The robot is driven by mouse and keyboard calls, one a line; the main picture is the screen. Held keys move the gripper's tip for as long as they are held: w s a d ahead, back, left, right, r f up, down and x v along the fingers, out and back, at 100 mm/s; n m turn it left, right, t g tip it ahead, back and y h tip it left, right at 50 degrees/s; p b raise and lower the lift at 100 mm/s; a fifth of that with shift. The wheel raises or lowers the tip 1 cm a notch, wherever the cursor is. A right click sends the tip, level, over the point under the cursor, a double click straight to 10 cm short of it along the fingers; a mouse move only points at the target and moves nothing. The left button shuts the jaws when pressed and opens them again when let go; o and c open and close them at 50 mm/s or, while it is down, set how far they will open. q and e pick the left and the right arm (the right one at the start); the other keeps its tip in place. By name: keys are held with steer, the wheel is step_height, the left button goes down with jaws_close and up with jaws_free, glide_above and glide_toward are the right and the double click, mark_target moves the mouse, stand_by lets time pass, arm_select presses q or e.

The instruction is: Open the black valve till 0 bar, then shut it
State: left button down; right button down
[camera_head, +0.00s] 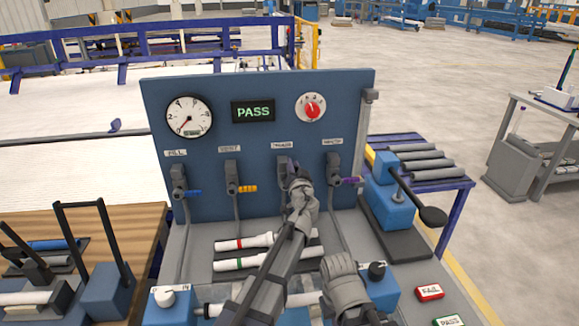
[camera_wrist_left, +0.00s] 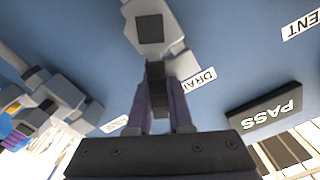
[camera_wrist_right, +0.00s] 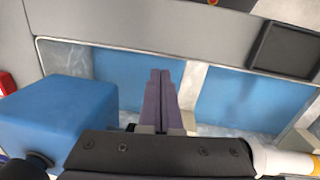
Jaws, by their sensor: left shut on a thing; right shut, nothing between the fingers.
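The black valve (camera_wrist_left: 165,35) is the third from the left on the blue panel, under a label that reads DRAI in the left wrist view. My left gripper (camera_head: 291,172) reaches up to it, and its purple fingers are shut on the black handle (camera_wrist_left: 156,75). In the head view the gripper mostly hides this handle. The round gauge (camera_head: 189,116) has its red needle pointing down-left, near the low end of the scale. The display (camera_head: 253,111) reads PASS. My right gripper (camera_wrist_right: 160,75) is shut and empty over the bench, in front of the panel.
Valves with blue (camera_head: 194,193), yellow (camera_head: 247,188) and purple (camera_head: 350,181) handles flank the black one. A red knob (camera_head: 312,110) sits upper right. White tubes (camera_head: 240,243) lie below the panel. Red FAIL (camera_head: 429,292) and green PASS (camera_head: 449,321) buttons are at front right.

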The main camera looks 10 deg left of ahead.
arm_select(q)
steer(key=d+f+m+b, duration=0.3)
steer(key=f+m+b, duration=0.2)
steer(key=m, duration=0.7)
steer(key=shift+w+f, duration=0.3)
steer(key=shift+w, duration=0.15)
steer(key=shift+d+m, duration=0.1)
steer(key=shift+m, duration=0.2)
steer(key=c, duration=0.8)
jaws_free()
steer(key=shift+c, duration=0.2)
step_height(320, 180, up, 10)
steer(key=p, duration=0.9)
steer(key=shift+p, duration=0.35)
